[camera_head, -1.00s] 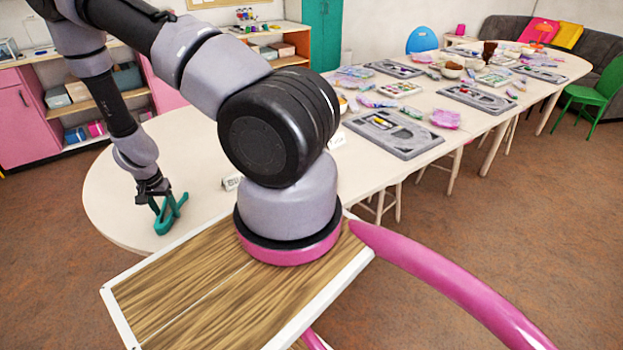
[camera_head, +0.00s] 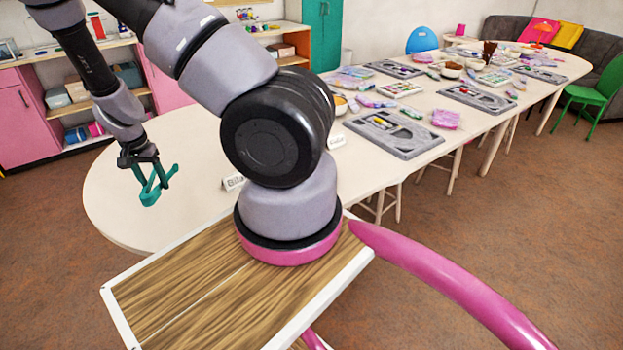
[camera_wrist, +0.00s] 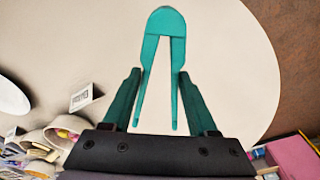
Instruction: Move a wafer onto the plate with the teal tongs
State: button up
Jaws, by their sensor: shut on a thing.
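My gripper (camera_head: 150,172) is shut on the teal tongs (camera_head: 151,197) and holds them over the left end of the long pale table. In the wrist view the tongs (camera_wrist: 166,22) form a narrow U. Their rounded end points away from my gripper (camera_wrist: 159,95), and their two arms lie between its fingers. A white round rim, perhaps the plate (camera_wrist: 10,97), is cut off at the left edge of the wrist view. I cannot make out a wafer in either view.
Name cards (camera_head: 233,183) (camera_head: 336,142) stand on the table (camera_head: 110,205). Bowls (camera_wrist: 75,130) crowd the wrist view's lower left. Grey bead boards (camera_head: 420,147) and colourful packets (camera_head: 446,118) fill the table's far part. The table's near left end is clear.

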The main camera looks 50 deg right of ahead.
jog(key=shift+r, duration=0.35)
jog(key=w+d+r+n, duration=0.1)
jog(key=d+r+n, duration=0.7)
jog(key=shift+w+d+n+y, duration=0.15)
jog(key=shift+w+n+y, duration=0.05)
jog(key=shift+n+y, duration=0.2)
